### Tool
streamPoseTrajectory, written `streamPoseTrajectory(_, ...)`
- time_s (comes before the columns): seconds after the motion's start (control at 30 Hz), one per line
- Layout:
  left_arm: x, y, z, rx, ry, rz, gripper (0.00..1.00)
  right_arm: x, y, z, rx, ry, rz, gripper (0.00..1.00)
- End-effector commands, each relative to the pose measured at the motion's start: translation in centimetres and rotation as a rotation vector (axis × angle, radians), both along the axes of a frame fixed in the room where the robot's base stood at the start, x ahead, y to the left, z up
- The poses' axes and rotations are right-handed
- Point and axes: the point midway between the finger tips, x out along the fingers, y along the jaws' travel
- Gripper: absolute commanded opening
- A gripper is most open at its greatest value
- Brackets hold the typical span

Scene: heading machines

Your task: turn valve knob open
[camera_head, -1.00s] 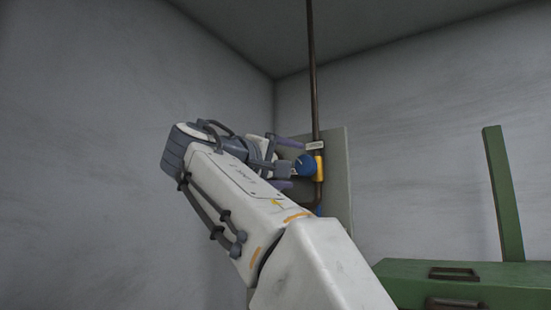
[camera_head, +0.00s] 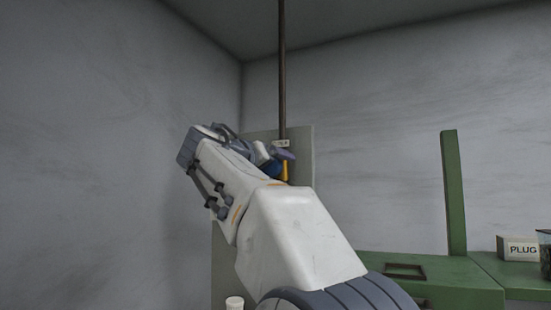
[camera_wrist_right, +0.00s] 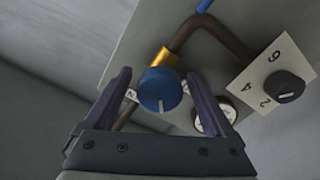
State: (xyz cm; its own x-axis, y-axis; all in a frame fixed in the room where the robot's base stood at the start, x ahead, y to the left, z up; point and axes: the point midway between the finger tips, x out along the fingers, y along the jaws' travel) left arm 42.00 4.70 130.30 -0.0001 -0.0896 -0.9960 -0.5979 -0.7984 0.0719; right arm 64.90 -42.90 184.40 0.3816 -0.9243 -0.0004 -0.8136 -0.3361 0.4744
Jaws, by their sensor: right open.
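The valve knob is a round blue knob (camera_wrist_right: 160,90) with a white mark, on a brass-yellow fitting (camera_wrist_right: 168,60) of a brown pipe. In the head view the blue knob (camera_head: 272,169) is partly hidden by my right arm. My right gripper (camera_wrist_right: 160,74) is open, with one dark finger on each side of the knob. Gaps show between the fingers and the knob, so I see no grip on it. In the head view the right gripper (camera_head: 276,156) is at the panel, mostly hidden by its own wrist. My left gripper is not in view.
The grey panel (camera_head: 302,142) also carries a black dial (camera_wrist_right: 289,87) on a white numbered plate and a round gauge (camera_wrist_right: 214,117), close to the right finger. A vertical pipe (camera_head: 282,70) rises above. A green bench (camera_head: 450,275) and a PLUG box (camera_head: 518,248) stand right.

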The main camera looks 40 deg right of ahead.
Motion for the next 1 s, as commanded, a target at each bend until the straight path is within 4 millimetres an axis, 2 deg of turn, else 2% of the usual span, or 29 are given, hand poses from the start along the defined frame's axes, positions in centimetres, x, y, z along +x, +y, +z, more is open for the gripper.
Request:
streamPoseTrajectory(0.03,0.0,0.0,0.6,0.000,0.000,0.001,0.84,0.2,-0.6,0.2,0.000,0.002,-0.003,0.89)
streamPoseTrajectory(0.17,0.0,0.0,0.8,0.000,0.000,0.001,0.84,0.4,-1.2,0.1,-0.001,0.001,-0.001,0.89)
streamPoseTrajectory(0.43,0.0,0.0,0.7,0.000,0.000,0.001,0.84,0.6,-1.3,-0.1,-0.001,0.001,0.001,0.89)
streamPoseTrajectory(0.47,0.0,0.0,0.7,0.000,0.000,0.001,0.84,0.6,-1.3,-0.1,-0.001,0.001,0.001,0.81)
streamPoseTrajectory(0.5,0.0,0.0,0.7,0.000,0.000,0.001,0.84,0.6,-1.3,-0.1,-0.001,0.001,0.001,0.66)
streamPoseTrajectory(0.67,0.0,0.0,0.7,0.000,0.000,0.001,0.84,0.6,-1.2,0.0,-0.001,0.001,0.001,0.05)
streamPoseTrajectory(1.0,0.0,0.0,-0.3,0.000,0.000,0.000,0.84,0.6,-1.2,-0.3,0.019,-0.048,0.001,0.04)
